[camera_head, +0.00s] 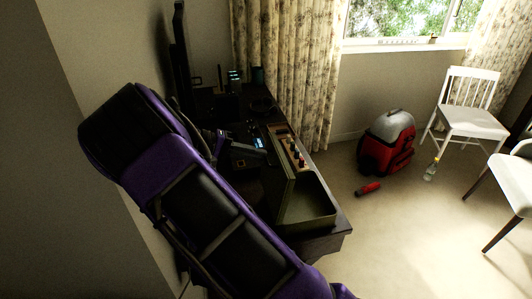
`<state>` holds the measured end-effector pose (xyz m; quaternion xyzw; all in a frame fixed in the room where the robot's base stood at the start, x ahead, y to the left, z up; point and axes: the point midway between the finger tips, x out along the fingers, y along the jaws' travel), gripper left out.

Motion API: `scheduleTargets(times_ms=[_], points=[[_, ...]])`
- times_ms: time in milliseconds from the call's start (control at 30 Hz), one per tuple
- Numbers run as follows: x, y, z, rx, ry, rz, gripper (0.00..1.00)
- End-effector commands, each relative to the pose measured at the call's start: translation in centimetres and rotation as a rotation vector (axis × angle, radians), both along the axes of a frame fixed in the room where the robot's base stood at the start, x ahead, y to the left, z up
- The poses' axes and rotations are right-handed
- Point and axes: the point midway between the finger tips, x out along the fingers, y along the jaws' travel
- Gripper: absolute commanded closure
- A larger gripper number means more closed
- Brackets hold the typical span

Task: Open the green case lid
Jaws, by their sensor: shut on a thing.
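The olive-green case (312,222) lies on the near right end of a low dark table. Its box part is open at the top, and I can see into an empty-looking inside. The lid (280,192) stands raised along the left side of the box, seen nearly edge-on. My purple and black arm crosses the left and lower middle of the view and covers the area left of the lid.
The dark table (320,243) holds a panel with small knobs (292,150) behind the case and other dark items. A red and grey vacuum-like machine (387,142), a red cylinder (368,189), a bottle (431,170) and white chairs (470,115) stand right. The carpet between is clear.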

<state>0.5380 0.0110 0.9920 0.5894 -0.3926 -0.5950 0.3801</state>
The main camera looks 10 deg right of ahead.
Motion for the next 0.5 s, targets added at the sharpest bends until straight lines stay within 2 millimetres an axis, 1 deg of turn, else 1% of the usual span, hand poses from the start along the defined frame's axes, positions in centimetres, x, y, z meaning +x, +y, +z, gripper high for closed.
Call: scheduleTargets(times_ms=[33, 200, 500], points=[[-0.1, 0.4, -0.3, 0.002, 0.003, -0.001, 1.0], [-0.1, 1.1, -0.7, 0.005, 0.004, 0.0, 1.0], [-0.2, 1.4, -0.9, 0.009, 0.008, -0.001, 1.0]])
